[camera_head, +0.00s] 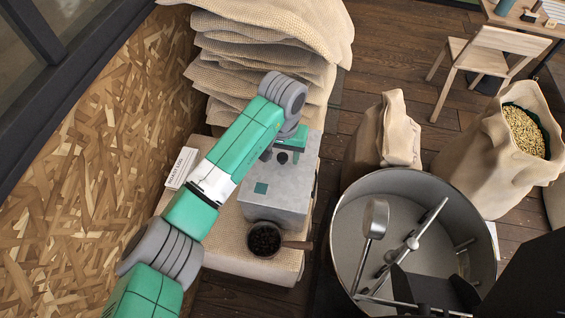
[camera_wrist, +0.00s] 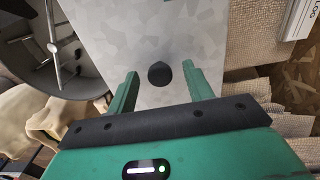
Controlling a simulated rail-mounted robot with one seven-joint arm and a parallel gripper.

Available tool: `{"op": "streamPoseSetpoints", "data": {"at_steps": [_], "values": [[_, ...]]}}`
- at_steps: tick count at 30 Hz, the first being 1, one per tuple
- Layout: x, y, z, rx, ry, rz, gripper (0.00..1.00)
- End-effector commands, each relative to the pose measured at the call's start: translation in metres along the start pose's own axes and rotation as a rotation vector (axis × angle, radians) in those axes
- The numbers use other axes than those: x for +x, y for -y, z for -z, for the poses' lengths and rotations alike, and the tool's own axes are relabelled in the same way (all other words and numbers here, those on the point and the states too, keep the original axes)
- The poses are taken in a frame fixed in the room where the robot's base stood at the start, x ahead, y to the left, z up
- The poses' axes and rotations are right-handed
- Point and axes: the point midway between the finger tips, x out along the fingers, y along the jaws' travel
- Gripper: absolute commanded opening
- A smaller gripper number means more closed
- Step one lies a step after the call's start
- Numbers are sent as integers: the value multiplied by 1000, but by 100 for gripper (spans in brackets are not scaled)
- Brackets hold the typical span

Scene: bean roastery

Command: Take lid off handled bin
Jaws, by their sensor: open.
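The grey mottled bin (camera_head: 277,203) stands on stacked sacks in the head view, with a small green square on it. In the wrist view its lid (camera_wrist: 150,28) fills the upper middle as a pale grey surface. A round black knob (camera_wrist: 160,74) sits on the lid. My gripper (camera_wrist: 160,72) is open, with one green finger on each side of the knob. I see no clear contact between fingers and knob. In the head view my gripper (camera_head: 289,150) is over the bin, and my arm hides part of it. I cannot make out the seam between lid and bin.
A small pot of dark beans (camera_head: 264,240) with a wooden handle sits in front of the bin. A white sign (camera_head: 181,167) is at its left. Tall stacked sacks (camera_head: 270,45) rise behind. A round metal drum (camera_head: 350,215) with stirring arms stands at the right.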

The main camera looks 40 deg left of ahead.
Motion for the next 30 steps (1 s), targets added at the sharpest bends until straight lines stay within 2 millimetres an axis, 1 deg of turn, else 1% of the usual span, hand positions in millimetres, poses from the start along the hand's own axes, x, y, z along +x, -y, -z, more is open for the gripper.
{"op": "streamPoseSetpoints", "data": {"at_steps": [3,4,8,9,11,12,20,23,26,29,30], "values": [[0,0,0,0,0,0,51],[0,0,0,0,0,0,47],[0,0,0,0,0,0,22],[0,0,0,0,0,0,14],[0,0,0,0,0,0,2],[0,0,0,0,0,0,0],[-1,0,0,0,-1,0,0],[-5,0,0,1,-1,0,0],[-14,0,1,1,-2,0,0],[-30,0,1,1,-3,-2,0],[-38,-1,1,2,-2,-1,0]]}}
